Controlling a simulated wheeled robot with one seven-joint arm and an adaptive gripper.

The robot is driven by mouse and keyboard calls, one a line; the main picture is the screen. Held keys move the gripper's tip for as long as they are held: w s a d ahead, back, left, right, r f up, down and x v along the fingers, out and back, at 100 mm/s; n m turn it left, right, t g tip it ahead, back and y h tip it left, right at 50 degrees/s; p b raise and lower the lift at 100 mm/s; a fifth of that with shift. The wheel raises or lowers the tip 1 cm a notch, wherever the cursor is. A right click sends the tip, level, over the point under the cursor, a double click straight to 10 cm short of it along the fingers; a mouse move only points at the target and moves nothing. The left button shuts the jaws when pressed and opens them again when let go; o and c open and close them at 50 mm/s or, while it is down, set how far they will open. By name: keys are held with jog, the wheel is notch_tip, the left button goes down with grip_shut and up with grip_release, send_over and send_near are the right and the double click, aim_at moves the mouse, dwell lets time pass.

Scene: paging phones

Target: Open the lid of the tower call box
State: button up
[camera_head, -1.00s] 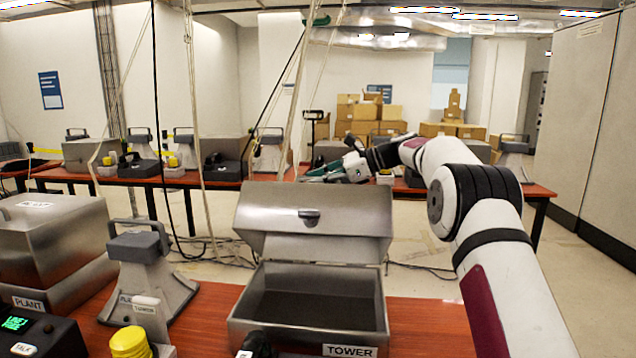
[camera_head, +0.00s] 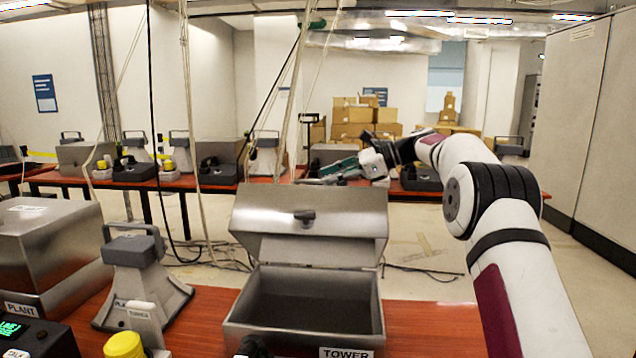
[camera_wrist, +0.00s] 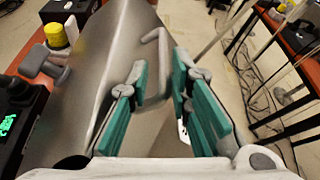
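The tower call box (camera_head: 235,333) is a steel box on the near red table, marked by a TOWER label (camera_head: 346,353). Its lid (camera_head: 340,222) stands raised and tilted back, with a dark handle (camera_head: 305,216) on its face. The box's dark inside shows. My gripper (camera_head: 325,168) is above and behind the lid's top edge in the head view. In the wrist view my gripper (camera_wrist: 158,70) has its green fingers spread apart, with a bent grey bar (camera_wrist: 161,42) between and beyond them. I cannot tell whether the fingers touch it.
A closed steel PLANT box (camera_head: 50,250) and a grey handled device (camera_head: 135,265) stand at the left. A yellow knob (camera_head: 124,345) is at the front. Cords hang behind the lid. A far red table (camera_head: 230,184) holds more boxes and phones. Bare table lies right of the tower box.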

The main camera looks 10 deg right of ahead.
jog(key=v, duration=0.6)
jog(key=shift+s+d+r, duration=0.1)
jog(key=shift+d+r, duration=0.1)
jog(key=shift+d, duration=0.15)
jog(key=shift+r, duration=0.1)
